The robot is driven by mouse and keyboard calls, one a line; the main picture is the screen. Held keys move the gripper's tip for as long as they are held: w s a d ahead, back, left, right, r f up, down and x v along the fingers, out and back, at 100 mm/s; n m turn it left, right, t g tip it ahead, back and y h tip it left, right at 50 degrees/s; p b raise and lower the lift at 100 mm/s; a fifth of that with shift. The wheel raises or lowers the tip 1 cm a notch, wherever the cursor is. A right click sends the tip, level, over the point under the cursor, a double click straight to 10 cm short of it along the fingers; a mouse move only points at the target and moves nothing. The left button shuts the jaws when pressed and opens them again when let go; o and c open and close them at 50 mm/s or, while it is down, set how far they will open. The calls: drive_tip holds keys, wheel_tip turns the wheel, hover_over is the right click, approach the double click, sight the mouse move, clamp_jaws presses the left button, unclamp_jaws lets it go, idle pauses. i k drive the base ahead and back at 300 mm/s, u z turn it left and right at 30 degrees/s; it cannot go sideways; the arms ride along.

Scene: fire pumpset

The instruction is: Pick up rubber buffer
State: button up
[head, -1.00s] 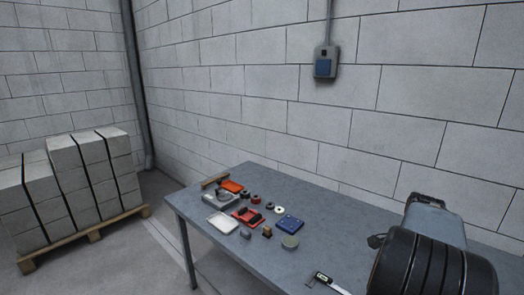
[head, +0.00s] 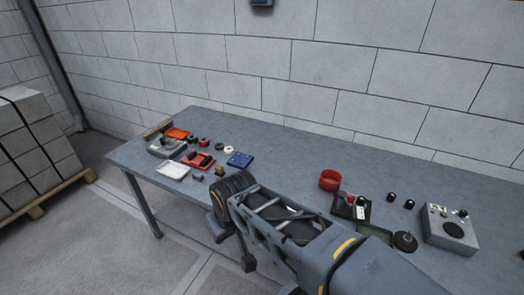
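Several small dark round parts lie on the grey table (head: 290,140), and I cannot tell which is the rubber buffer. Two small black cylinders (head: 391,197) (head: 409,204) stand on the right half. My arm reaches over the table's front middle.
The back middle is clear. A block wall stands behind.

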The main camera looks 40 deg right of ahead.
sight(361, 200)
drive_tip(key=z, duration=1.8)
drive_tip(key=k, duration=0.6)
drive_tip(key=u, duration=0.3)
drive_tip(key=i, duration=0.85)
drive_tip(key=z, duration=0.55)
